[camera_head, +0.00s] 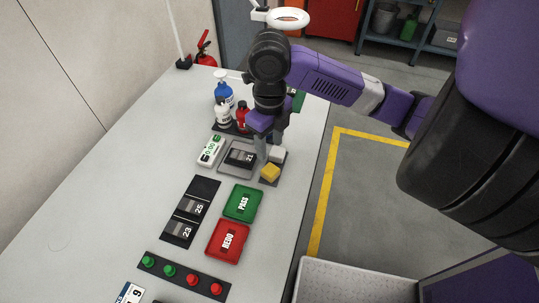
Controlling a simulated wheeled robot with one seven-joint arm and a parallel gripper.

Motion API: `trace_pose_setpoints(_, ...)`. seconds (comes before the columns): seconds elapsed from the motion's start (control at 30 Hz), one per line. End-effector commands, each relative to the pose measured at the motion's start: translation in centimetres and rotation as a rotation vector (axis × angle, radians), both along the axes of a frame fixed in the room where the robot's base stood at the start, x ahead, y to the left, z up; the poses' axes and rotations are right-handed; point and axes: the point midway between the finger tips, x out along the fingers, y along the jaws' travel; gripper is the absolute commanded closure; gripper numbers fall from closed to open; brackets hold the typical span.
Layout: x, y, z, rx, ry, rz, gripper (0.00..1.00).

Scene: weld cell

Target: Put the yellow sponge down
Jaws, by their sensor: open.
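The yellow sponge (270,172) is a small block on a dark mat (262,182) near the right edge of the table. My gripper (268,150) points down just behind and above the sponge, with its fingers close to a light grey block (277,154) beside it. My gripper is open. The fingertips partly overlap the sponge area, and I cannot tell whether they touch it.
A scale with a dark block marked 21 (241,157) stands left of my gripper. Bottles (224,93) stand behind it. A green PASS tray (242,203) and a red REDO tray (228,241) lie in front. The light table (110,195) is clear at left.

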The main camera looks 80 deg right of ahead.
Motion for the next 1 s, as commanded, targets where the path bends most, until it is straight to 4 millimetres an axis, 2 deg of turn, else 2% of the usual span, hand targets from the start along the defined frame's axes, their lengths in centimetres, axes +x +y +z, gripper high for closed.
trace_pose_setpoints(0.17,0.3,0.2,1.4,0.002,-0.008,0.0,0.52)
trace_pose_setpoints(0.27,2.6,1.6,1.8,0.025,-0.072,-0.02,0.52)
trace_pose_setpoints(0.37,7.5,4.7,2.5,0.09,-0.217,-0.078,0.52)
trace_pose_setpoints(0.43,11.9,7.9,3.6,0.169,-0.346,-0.145,0.52)
trace_pose_setpoints(0.5,16.0,11.4,5.3,0.275,-0.475,-0.231,0.52)
trace_pose_setpoints(0.6,20.7,15.9,8.2,0.448,-0.624,-0.365,0.52)
trace_pose_setpoints(0.7,24.0,19.9,11.0,0.64,-0.73,-0.513,0.52)
trace_pose_setpoints(0.8,26.1,23.2,13.5,0.841,-0.795,-0.675,0.52)
trace_pose_setpoints(0.9,27.3,25.6,15.3,1.037,-0.819,-0.848,0.52)
trace_pose_setpoints(1.0,27.7,27.4,16.1,1.22,-0.809,-1.028,0.52)
